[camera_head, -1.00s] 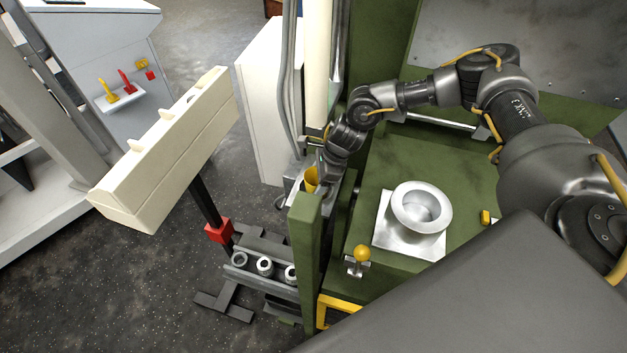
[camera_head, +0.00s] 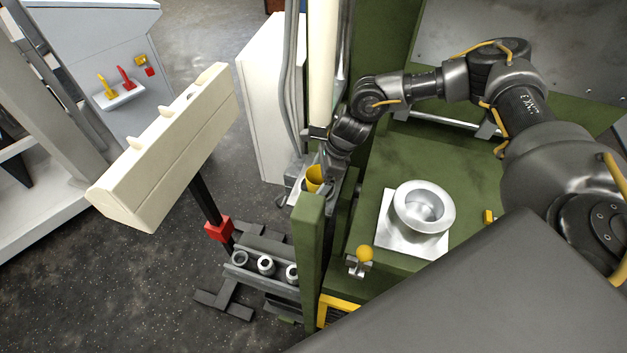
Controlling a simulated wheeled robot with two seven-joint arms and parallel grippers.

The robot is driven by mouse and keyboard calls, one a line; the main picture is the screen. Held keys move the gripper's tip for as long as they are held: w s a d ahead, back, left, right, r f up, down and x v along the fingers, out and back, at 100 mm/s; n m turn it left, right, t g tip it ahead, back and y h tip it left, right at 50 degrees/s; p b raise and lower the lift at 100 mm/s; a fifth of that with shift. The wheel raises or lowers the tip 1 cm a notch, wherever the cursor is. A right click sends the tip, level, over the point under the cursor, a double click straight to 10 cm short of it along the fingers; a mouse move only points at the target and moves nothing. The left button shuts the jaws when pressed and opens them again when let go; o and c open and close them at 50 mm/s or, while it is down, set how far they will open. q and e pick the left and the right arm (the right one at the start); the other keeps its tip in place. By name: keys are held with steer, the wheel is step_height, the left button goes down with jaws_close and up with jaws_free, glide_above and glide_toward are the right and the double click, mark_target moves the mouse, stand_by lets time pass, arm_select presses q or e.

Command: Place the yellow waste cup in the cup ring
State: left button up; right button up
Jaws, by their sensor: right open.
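The yellow waste cup (camera_head: 314,178) stands upright at the narrow gap behind the green post, low beside the cream column. Its lower part is hidden by the post, so I cannot tell whether it sits in the cup ring. The ring itself cannot be made out. My right gripper (camera_head: 323,146) is just above and behind the cup, at the end of the arm reaching in from the right. It is open and apart from the cup as far as I can see. My left gripper is not in view.
A green post (camera_head: 308,235) stands directly in front of the cup. A metal bowl-shaped fitting (camera_head: 422,208) sits on the green deck to the right. A yellow-knobbed lever (camera_head: 364,254) stands at the deck's front. A cream beam (camera_head: 165,150) and a rack with round holders (camera_head: 262,262) are at left.

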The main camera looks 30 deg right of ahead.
steer(key=b+v, duration=0.1)
steer(key=v, duration=1)
steer(key=shift+s+b, duration=0.2)
steer(key=shift+b, duration=0.2)
steer(key=shift+f, duration=0.1)
